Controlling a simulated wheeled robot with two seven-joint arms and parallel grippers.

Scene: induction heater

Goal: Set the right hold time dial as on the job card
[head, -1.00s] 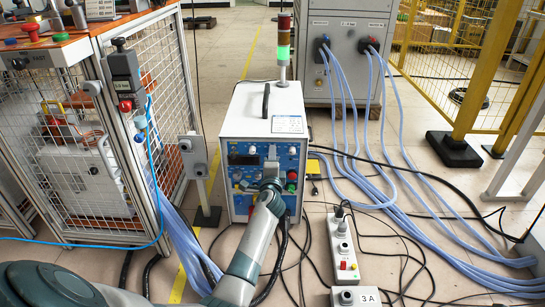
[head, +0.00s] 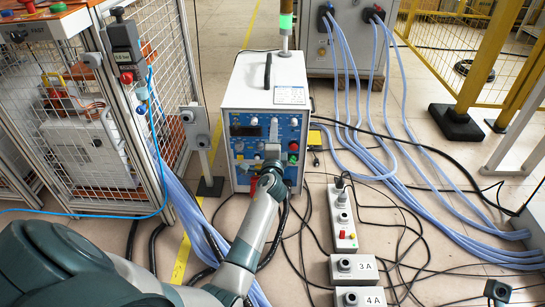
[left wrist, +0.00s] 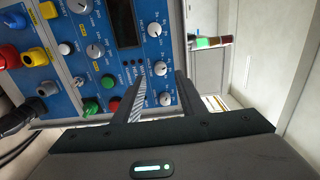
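The heater is a white cabinet (head: 262,82) with a blue front panel (head: 240,145) carrying a dark display, dials and coloured buttons. My left gripper (head: 272,150) is in front of the panel's right half and covers part of it. In the left wrist view the panel appears turned on its side. There the left gripper (left wrist: 160,98) is open, with a small grey dial (left wrist: 165,99) between its fingers near the tips; contact cannot be told. More dials (left wrist: 160,71) stand in the same row. My right gripper is not seen.
A white card (head: 291,95) lies on the cabinet top; its text is unreadable. A caged bench (head: 140,70) stands left, with a grey switch post (head: 197,135) beside the heater. Blue hoses (head: 400,190) and black cables cross the floor at right, around grey control boxes (head: 343,215).

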